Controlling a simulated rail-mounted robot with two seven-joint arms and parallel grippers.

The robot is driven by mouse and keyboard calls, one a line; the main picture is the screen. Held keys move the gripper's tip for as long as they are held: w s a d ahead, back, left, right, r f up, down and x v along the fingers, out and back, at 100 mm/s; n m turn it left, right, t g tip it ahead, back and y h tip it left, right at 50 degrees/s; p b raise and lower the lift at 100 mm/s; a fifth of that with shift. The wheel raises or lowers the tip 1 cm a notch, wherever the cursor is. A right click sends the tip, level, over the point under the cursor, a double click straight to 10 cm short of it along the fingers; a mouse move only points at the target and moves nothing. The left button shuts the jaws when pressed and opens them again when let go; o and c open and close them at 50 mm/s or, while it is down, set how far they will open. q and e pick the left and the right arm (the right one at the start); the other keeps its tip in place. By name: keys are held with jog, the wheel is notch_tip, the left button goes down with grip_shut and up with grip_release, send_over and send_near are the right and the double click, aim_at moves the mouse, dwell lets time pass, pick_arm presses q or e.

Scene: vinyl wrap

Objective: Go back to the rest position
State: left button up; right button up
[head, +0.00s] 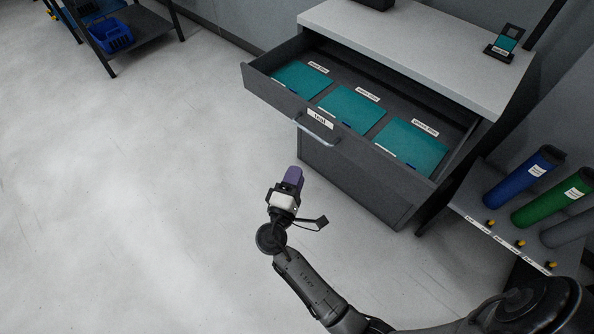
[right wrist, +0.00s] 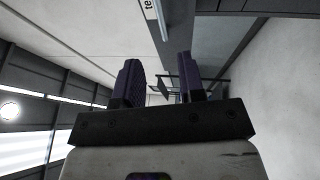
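My right gripper (head: 293,177) is over the floor, in front of the open drawer and left of its handle in the head view. In the right wrist view its two dark purple fingers (right wrist: 160,80) stand apart with nothing between them. The open drawer (head: 268,88) is labelled "teal" and holds teal sheets (head: 349,109) lying flat in compartments. Its metal handle (head: 318,129) is clear of my gripper in the head view. My left gripper is not in view.
The grey cabinet top (head: 400,45) carries a small stand with a teal swatch (head: 505,43). At the right, a shelf (head: 470,207) holds a blue roll (head: 520,178) and a green roll (head: 550,200). A blue bin (head: 112,36) sits on a rack at the upper left. The floor at left is clear.

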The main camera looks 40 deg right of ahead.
dwell(0.5)
notch_tip(320, 180, down, 5)
jog(key=s+m+g+y, duration=0.2)
jog(key=m+g+y, duration=0.2)
jog(key=m+y, duration=0.45)
jog(key=s+a+r+n+y+p, duration=0.1)
jog(key=s+a+r+y+p, duration=0.2)
jog(key=s+y, duration=0.25)
jog(key=s+a+r+n+y+p, duration=0.1)
jog(key=s+a+r+y+p, duration=0.25)
jog(key=s, duration=0.25)
jog(key=s+d+r+n+g+p, duration=0.1)
jog(key=s+d+g+p, duration=0.25)
jog(key=s+p, duration=0.75)
jog(key=w+p+v, duration=0.2)
jog(key=p+v, duration=0.9)
jog(key=v, duration=0.1)
jog(key=w+a+r+p+v, duration=0.1)
jog(key=w+p+v, duration=0.2)
jog(key=p+v, duration=0.8)
jog(key=w+a+r+p+v, duration=0.1)
jog(key=w+p+v, duration=0.2)
jog(key=p+v, duration=0.8)
jog(key=shift+v, duration=1.05)
jog(key=shift+a+h, duration=0.1)
jog(key=shift+h, duration=0.15)
